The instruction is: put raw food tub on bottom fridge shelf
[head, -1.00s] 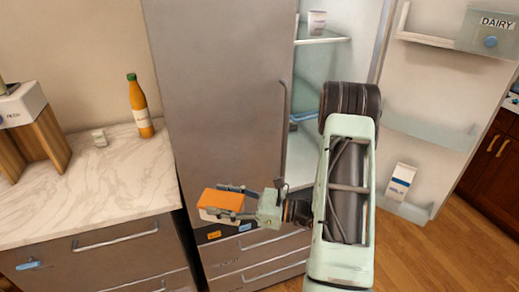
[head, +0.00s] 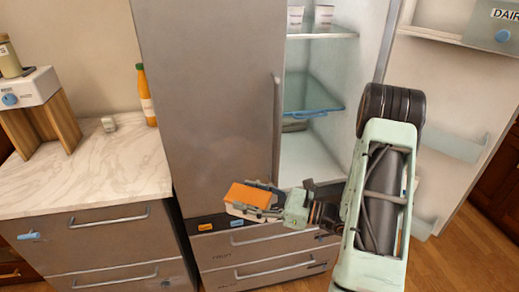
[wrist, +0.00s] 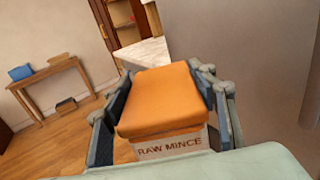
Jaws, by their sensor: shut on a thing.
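The raw food tub (head: 248,196) has an orange lid and a pale body. In the wrist view the tub (wrist: 160,100) reads "RAW MINCE" on its side. My gripper (head: 256,200) is shut on the tub, with one finger on each side, and holds it in front of the fridge's lower drawers. The fridge (head: 205,100) stands open on its right part. Inside are an upper glass shelf (head: 320,33), a middle glass shelf (head: 310,92) and a pale bottom surface (head: 305,165). My arm hides part of the bottom right of the opening.
The open fridge door (head: 440,90) stands at right with a dairy box (head: 495,25). Two white tubs (head: 323,15) sit on the upper shelf. A grey dish-like thing (head: 294,126) lies low inside. A marble counter (head: 90,165) is at left.

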